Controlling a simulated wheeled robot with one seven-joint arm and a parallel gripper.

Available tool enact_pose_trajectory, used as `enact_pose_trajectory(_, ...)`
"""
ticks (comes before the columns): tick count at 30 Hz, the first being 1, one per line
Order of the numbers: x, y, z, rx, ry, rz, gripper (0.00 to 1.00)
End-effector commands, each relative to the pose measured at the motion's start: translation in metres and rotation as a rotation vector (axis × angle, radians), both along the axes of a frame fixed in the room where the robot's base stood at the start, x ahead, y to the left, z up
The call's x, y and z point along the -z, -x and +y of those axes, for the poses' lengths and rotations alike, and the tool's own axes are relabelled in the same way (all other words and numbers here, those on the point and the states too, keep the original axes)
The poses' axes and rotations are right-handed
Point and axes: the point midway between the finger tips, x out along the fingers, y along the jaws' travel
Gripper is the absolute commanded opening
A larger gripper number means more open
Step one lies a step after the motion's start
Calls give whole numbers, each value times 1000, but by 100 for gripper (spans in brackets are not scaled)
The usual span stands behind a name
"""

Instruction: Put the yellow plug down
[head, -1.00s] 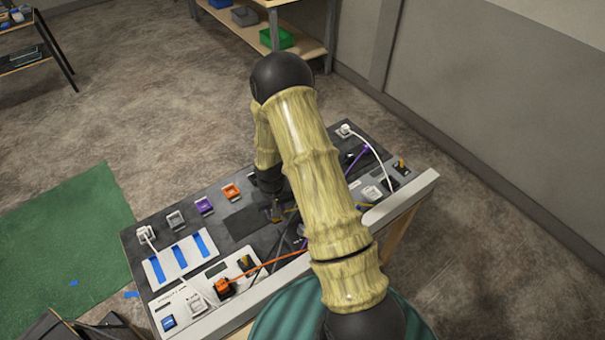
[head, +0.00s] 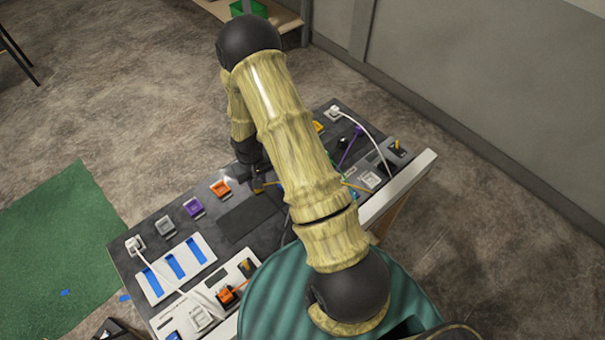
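My gripper (head: 256,180) is low over the dark console top (head: 225,192), partly hidden behind my arm. A small dull-yellow piece, possibly the yellow plug (head: 258,186), shows at its tip. It is too small to tell whether the fingers are closed on it or whether it touches the console. A yellow cable (head: 355,186) comes out to the right of my arm. A yellow block (head: 318,127) shows beyond the arm near the console's far edge.
Orange (head: 220,188), purple (head: 194,208) and grey (head: 165,227) blocks line the console's far left. A white panel with blue slots (head: 175,267) lies nearer. White (head: 378,150), purple (head: 350,147) and orange cables run across the console. A dark flat patch (head: 245,216) looks clear.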

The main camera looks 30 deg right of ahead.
Motion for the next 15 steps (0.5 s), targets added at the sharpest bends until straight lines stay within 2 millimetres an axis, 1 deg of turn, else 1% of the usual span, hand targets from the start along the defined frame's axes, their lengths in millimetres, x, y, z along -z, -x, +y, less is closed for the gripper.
enact_pose_trajectory(5, 4, -2, 0, -6, 0, -1, 4)
enact_pose_trajectory(15, 18, -13, 0, -71, 1, -6, 4)
